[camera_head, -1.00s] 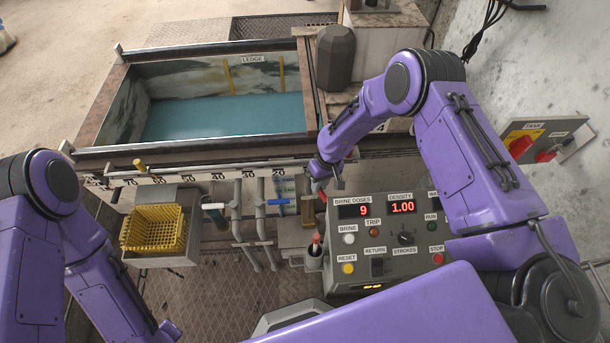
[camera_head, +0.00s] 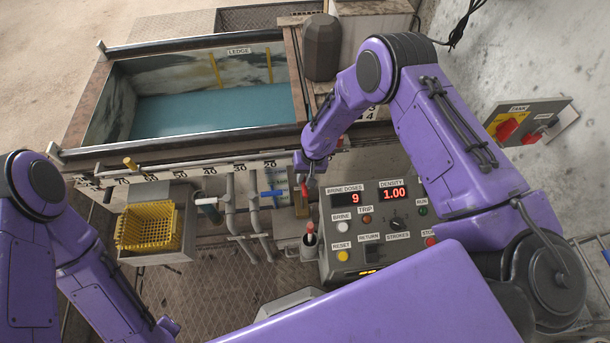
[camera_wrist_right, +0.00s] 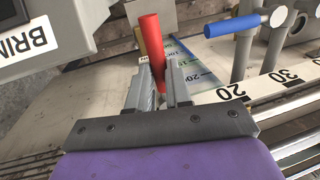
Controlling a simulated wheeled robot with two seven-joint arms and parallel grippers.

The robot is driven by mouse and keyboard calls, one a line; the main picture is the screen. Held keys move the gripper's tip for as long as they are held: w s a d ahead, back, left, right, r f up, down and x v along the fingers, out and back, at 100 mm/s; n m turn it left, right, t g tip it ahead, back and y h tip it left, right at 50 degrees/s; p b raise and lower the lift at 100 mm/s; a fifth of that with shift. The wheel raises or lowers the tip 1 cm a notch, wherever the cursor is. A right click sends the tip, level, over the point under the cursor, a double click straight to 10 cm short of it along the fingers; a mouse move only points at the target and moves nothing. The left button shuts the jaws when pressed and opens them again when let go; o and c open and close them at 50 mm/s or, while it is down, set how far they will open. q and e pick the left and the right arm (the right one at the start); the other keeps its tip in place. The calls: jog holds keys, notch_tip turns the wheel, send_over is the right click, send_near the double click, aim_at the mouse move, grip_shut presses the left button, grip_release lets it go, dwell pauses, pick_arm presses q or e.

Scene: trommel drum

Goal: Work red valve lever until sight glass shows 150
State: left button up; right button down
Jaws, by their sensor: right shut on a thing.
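The red valve lever (camera_wrist_right: 152,42) stands between the fingers of my right gripper (camera_wrist_right: 164,85) in the right wrist view, its top reaching past the fingertips. My right gripper (camera_head: 305,184) is shut on it, left of the control panel in the head view, where the lever is mostly hidden. The sight glass (camera_wrist_right: 206,76) shows as a blue-green scale behind the lever. Marks near 100, 150 and 200 are partly readable, but I cannot tell the level. My left arm (camera_head: 45,230) comes in from the left, its gripper out of view.
The control panel (camera_head: 345,243) reads brine doses 9 and density 1.00. A blue-handled valve (camera_wrist_right: 232,25) stands close beside the red lever. Behind are the tank rim (camera_head: 180,145) with its number scale and liquid inside. A yellow basket (camera_head: 148,226) stands left.

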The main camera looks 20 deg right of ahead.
jog(key=c, duration=1.1)
grip_release()
jog(key=shift+o, duration=0.2)
notch_tip(320, 180, up, 10)
jog(key=d, duration=0.2)
jog(key=shift+s+r, duration=0.2)
jog(key=shift+s, duration=0.05)
